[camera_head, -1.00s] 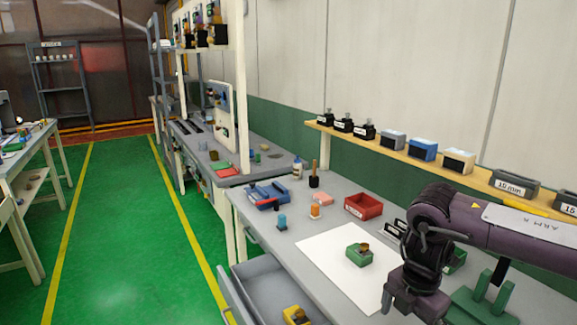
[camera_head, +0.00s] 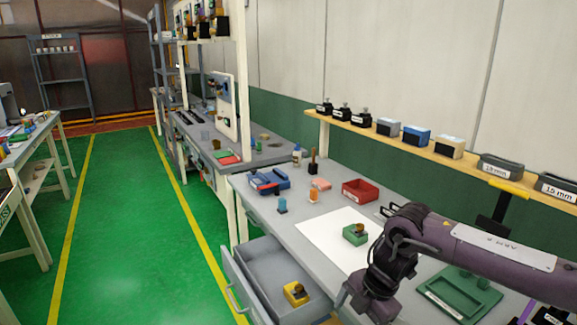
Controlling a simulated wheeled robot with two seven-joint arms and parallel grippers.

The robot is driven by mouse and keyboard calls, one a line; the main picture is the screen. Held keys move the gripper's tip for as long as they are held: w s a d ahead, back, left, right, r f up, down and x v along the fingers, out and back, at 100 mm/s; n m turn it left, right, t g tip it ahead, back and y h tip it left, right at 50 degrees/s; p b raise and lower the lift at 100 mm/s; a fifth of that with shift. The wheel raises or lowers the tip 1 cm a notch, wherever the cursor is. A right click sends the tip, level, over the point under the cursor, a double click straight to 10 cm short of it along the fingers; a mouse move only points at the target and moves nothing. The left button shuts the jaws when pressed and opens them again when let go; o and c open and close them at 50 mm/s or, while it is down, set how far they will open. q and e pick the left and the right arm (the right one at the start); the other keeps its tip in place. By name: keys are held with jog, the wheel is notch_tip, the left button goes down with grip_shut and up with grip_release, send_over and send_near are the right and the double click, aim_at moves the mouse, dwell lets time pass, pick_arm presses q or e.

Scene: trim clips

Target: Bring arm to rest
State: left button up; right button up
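One of my arms (camera_head: 480,245) comes in from the right edge, over the workbench (camera_head: 320,203). Its wrist bends down near the bench's front edge, beside the open drawer. The fingertips of this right gripper lie at or beyond the bottom of the view, so its opening is not shown. My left arm and gripper are not in view.
An open grey drawer (camera_head: 262,268) juts out at the front, with a yellow block (camera_head: 296,293) inside. A red bin (camera_head: 360,190), blue tray (camera_head: 268,181) and green fixture (camera_head: 458,293) stand on the bench. A wall shelf (camera_head: 400,143) holds several boxes. The green floor (camera_head: 130,230) is clear.

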jog(key=w+a+f+m+t+y, duration=0.25)
jog(key=a+f+y, duration=0.25)
jog(key=a+f, duration=0.7)
jog(key=s+d+f+m+t, duration=0.1)
jog(key=s+f+m, duration=0.1)
jog(key=f+m, duration=0.5)
jog(key=s+d+f+m+t, duration=0.2)
jog(key=f+m, duration=0.1)
jog(key=f, duration=0.8)
jog(key=s+d+f+m+g+h, duration=0.1)
jog(key=s+d+f+m+h, duration=0.4)
jog(key=s+f, duration=0.7)
jog(key=s+d+f+m+g+h, duration=0.1)
jog(key=s+d+f+m+g, duration=0.15)
jog(key=s+d+f, duration=1)
pick_arm(q)
jog(key=shift+s, duration=0.55)
pick_arm(e)
jog(key=s+m+g+h, duration=0.1)
jog(key=s+m, duration=0.1)
jog(key=s, duration=1.7)
jog(key=shift+a+r+g+h, duration=0.2)
jog(key=shift+r+g+h, duration=0.1)
jog(key=shift+h, duration=0.1)
pick_arm(q)
jog(key=shift+a, duration=0.1)
